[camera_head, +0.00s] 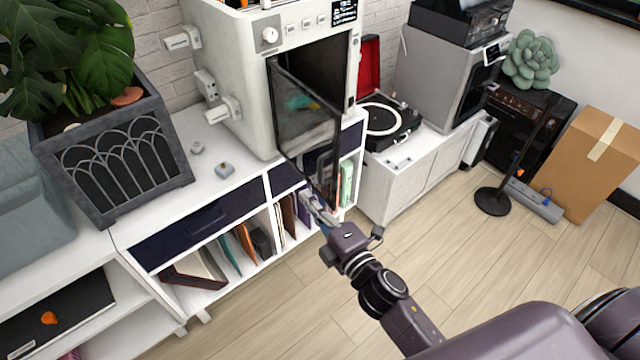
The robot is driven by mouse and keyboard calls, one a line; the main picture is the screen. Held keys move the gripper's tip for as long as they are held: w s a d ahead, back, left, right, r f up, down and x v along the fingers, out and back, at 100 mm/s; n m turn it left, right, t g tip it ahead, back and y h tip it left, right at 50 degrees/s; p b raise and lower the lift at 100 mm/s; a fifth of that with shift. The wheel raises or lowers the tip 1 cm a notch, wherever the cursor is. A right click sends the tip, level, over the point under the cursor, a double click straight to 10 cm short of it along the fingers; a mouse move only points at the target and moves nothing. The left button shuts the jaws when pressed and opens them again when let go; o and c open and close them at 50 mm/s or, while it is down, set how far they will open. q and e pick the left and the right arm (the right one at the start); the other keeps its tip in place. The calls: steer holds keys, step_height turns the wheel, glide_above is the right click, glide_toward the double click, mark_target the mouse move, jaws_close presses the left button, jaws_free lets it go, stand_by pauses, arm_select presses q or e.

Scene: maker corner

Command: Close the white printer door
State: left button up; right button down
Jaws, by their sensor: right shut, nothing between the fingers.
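The white printer (236,75) stands on a white cabinet by the brick wall. Its door (304,115), a dark see-through panel in a black frame, is hinged on the left and stands swung open toward me. The printer's dark opening shows behind it. My right gripper (314,203) is shut and empty, close to the lower right corner of the door. I cannot tell whether its fingertips touch the door. My left gripper is not in view.
The white cabinet (222,180) below holds drawers and upright books. A planter (120,165) stands left of the printer. A record player (385,122) is to the right. A cardboard box (590,165) and a black stand (493,201) are on the floor.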

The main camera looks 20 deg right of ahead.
steer(key=shift+w+d+p, duration=0.3)
steer(key=shift+w+d, duration=0.3)
steer(key=shift+d, duration=0.3)
steer(key=shift+w+d+p, duration=0.3)
steer(key=shift+w+d, duration=0.3)
steer(key=shift+d, duration=0.25)
